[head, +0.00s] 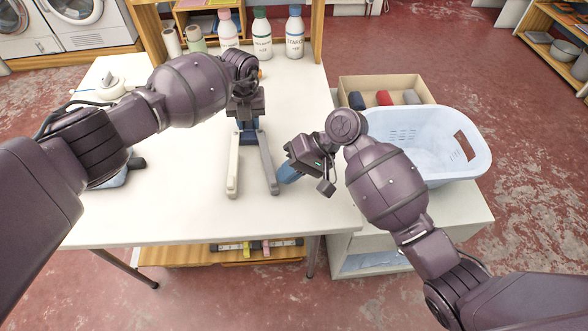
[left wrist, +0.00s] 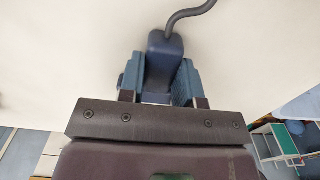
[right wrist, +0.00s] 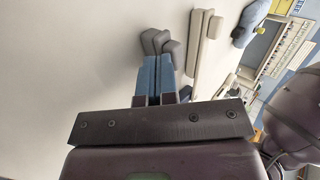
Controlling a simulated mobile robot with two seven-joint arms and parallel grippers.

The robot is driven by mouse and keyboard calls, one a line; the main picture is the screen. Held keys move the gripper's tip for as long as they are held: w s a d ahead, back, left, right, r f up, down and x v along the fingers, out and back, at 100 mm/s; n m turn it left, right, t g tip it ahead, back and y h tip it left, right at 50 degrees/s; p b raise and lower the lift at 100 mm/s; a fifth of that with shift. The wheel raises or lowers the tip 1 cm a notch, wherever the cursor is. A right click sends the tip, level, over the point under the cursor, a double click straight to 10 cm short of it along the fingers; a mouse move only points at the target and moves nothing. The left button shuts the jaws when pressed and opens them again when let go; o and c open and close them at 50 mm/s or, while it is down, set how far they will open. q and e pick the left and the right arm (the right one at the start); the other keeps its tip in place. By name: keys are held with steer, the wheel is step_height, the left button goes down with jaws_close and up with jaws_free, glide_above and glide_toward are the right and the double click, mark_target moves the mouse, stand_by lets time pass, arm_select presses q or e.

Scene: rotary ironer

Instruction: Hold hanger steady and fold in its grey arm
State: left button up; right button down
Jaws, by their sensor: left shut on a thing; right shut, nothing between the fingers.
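The hanger lies on the white table with a dark blue body, a pale arm (head: 233,170) and a grey arm (head: 267,165), both pointing toward the table's front edge. My left gripper (head: 247,122) is shut on the body (left wrist: 160,62); the grey hook (left wrist: 190,13) shows beyond it in the left wrist view. My right gripper (head: 287,174) is shut and empty, right of the grey arm's free end. In the right wrist view the closed blue fingers (right wrist: 153,78) are close to the grey arm (right wrist: 172,52); I cannot tell whether they touch. The pale arm (right wrist: 199,42) shows beyond.
The white table (head: 180,205) is clear around the hanger's arms. Several bottles (head: 262,35) stand at the back. A blue-and-dark object (head: 115,176) is at the left, partly behind my left arm. A pale laundry basket (head: 440,170) and a cardboard box (head: 355,86) stand at the right.

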mark_target(271, 179)
steer(key=shift+s+a+m+t, duration=0.25)
steer(key=shift+a+m+t, duration=0.2)
steer(key=shift+a, duration=0.2)
steer(key=shift+s+a+m, duration=0.25)
steer(key=shift+a, duration=0.85)
steer(key=shift+d, duration=0.1)
steer(key=shift+w+d, duration=0.15)
steer(key=shift+d, duration=0.35)
steer(key=shift+w+d, duration=0.15)
steer(key=shift+d, duration=0.35)
steer(key=d, duration=0.4)
steer(key=shift+r, duration=0.1)
steer(key=v, duration=0.9)
steer(key=shift+s+r, duration=0.25)
steer(key=shift+s, duration=0.15)
